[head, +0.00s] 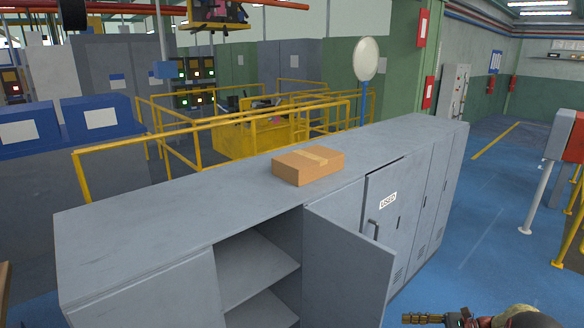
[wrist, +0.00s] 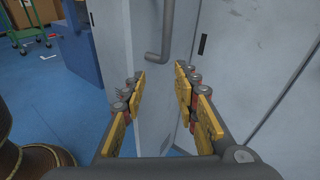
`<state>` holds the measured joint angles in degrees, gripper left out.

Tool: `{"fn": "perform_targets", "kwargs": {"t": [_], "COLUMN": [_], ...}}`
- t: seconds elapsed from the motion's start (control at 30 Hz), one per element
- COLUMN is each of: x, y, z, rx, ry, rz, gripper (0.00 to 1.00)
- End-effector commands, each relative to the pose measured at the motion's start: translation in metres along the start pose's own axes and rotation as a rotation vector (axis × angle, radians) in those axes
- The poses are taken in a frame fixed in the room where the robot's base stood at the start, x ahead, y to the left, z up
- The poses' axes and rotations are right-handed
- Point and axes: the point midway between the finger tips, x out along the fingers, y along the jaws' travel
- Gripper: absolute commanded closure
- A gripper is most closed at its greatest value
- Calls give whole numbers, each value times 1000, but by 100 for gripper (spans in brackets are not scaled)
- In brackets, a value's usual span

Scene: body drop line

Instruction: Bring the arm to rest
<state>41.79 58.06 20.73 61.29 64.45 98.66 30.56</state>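My gripper (wrist: 160,95) is open in the wrist view, with its yellow-padded fingers apart and nothing between them. Beyond the fingertips is a grey door (wrist: 150,80) with a bent grey handle (wrist: 167,30); I see a gap between fingers and handle. In the head view, part of my gripper (head: 425,318) shows at the bottom right edge, right of the open cabinet door (head: 345,265). Most of my arm is out of frame.
A long grey cabinet row (head: 150,225) crosses the head view, its open compartment showing shelves (head: 255,270). A cardboard box (head: 308,166) lies on top. Yellow railings (head: 110,155) stand behind. A green trolley (wrist: 28,35) shows in the wrist view.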

Motion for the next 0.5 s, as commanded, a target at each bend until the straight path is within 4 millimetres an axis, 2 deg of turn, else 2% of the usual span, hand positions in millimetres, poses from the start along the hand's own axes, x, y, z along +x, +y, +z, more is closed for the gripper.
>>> {"fn": "perform_targets", "kwargs": {"t": [0.1, 0.2, 0.37, 0.5], "x": [8, 9, 13, 15], "y": [29, 53, 83, 109], "z": [-28, -33, -22, 2], "rx": [-6, -46, -135, -240], "ry": [88, 185, 318, 433], "rz": [44, 102, 209, 320], "gripper": [70, 70, 70, 70]}}
